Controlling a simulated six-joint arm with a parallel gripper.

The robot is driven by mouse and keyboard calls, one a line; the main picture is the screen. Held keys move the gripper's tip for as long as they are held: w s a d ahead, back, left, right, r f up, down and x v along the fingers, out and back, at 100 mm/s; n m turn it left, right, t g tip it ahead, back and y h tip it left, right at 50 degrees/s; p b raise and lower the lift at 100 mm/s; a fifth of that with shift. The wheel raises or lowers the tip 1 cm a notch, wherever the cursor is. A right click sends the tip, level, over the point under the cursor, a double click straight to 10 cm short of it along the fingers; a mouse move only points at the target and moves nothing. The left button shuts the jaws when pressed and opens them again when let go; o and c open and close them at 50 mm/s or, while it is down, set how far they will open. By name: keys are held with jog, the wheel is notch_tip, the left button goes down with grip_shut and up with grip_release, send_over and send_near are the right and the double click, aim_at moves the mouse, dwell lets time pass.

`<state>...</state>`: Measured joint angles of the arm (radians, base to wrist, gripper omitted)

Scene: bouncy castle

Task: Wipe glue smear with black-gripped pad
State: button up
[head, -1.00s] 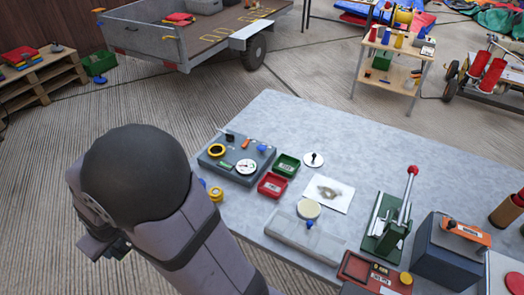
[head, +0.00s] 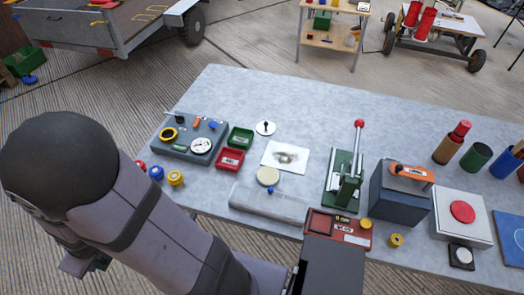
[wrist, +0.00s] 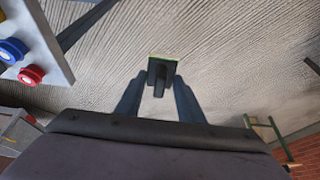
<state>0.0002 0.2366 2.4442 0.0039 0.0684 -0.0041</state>
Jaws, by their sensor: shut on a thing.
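A white sheet (head: 272,149) lies flat on the grey table (head: 310,100), with a dull brownish smear (head: 287,157) at its middle. In the wrist view, a pad with a black grip (wrist: 160,76) and a thin green-yellow edge sits between the fingers of my gripper (wrist: 159,92). My gripper is shut on the black grip and holds the pad over the floor, off the table's corner. The pad's wiping face is hidden.
Near the sheet stand a green tray (head: 240,138), a red tray (head: 230,159), a round cream disc (head: 268,176) and a green lever press (head: 345,180). Blue (head: 156,172) and yellow (head: 176,178) spools sit at the table's left edge. The table's far strip is clear.

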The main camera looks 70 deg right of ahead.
dwell(0.5)
jog(key=shift+w+d+r, duration=0.1)
jog(key=shift+w+d, duration=0.05)
jog(key=shift+d, duration=0.35)
jog(key=s+d+m+h+p, duration=0.1)
jog(key=d+m, duration=0.2)
jog(key=d, duration=0.7)
jog(key=s+d+r+m+g+h+p, duration=0.1)
jog(key=d+m, duration=0.2)
jog(key=d, duration=0.7)
jog(key=s+d+m+h+p, duration=0.1)
jog(key=d+m+p, duration=0.1)
jog(key=d, duration=0.9)
jog(key=shift+s+d+r+m, duration=0.1)
jog(key=shift+s+r+m, duration=0.25)
jog(key=shift+m, duration=0.35)
jog(key=s+d+m+g+p, duration=0.1)
jog(key=s+d+m, duration=0.3)
jog(key=s+d, duration=0.6)
jog(key=s+d+m+g+h+p, duration=0.1)
jog(key=s+d+m, duration=0.3)
jog(key=s+d, duration=0.7)
jog(key=s+g+p, duration=0.1)
jog(key=s, duration=0.6)
jog(key=shift+d+m, duration=0.25)
jog(key=shift+m, duration=0.05)
